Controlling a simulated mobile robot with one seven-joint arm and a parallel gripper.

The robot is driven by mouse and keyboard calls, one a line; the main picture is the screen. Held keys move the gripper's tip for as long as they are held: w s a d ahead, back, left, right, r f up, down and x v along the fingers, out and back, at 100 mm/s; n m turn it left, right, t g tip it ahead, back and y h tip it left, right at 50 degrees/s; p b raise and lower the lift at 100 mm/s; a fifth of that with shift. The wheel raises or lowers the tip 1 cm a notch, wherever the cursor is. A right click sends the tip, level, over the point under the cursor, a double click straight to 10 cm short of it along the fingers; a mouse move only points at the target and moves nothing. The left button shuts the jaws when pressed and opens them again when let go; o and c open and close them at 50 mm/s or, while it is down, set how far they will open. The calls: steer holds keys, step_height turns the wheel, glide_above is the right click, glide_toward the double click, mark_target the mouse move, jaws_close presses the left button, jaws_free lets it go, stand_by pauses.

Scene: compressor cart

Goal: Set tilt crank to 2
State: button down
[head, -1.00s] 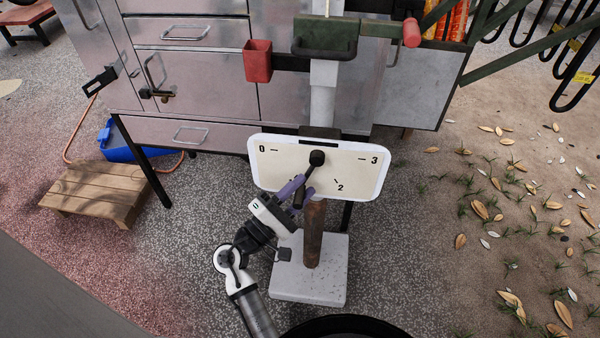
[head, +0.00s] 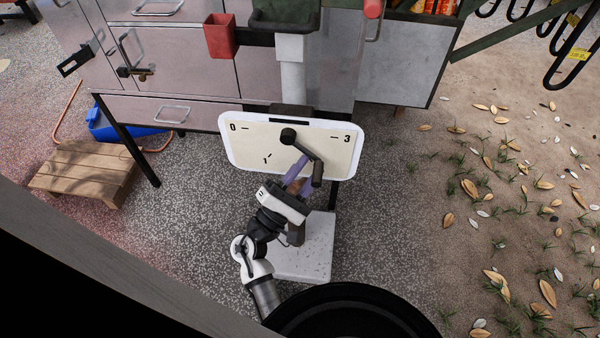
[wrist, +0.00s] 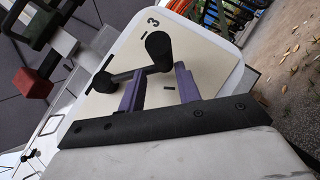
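The white dial panel (head: 245,150) shows marks 0, 1 and 3; no 2 is readable. The black tilt crank (head: 303,146) points down-right from its hub, between the 1 and the 3. Its arm and grip cover the area where the 2 stood. My gripper (head: 299,178) is at the crank's lower left, close to the hanging grip. In the wrist view the purple fingers (wrist: 159,80) are spread apart, and the crank's grip (wrist: 158,48) shows between and just beyond their tips. I cannot tell whether a finger touches it.
The panel stands on a post with a white base (head: 305,260). A metal cabinet (head: 175,60) with a red cup (head: 220,36) is behind. A wooden step (head: 80,182) and a blue tray (head: 120,128) are at left. Leaf-strewn ground at right is open.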

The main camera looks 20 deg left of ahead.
steer(key=shift+w+d+r, duration=0.15)
steer(key=shift+w+r, duration=0.1)
steer(key=shift+r, duration=0.4)
steer(key=c, duration=2.1)
jaws_free()
steer(key=o, duration=0.8)
steer(key=shift+s+a+f, duration=0.15)
steer(key=shift+a+f, duration=0.15)
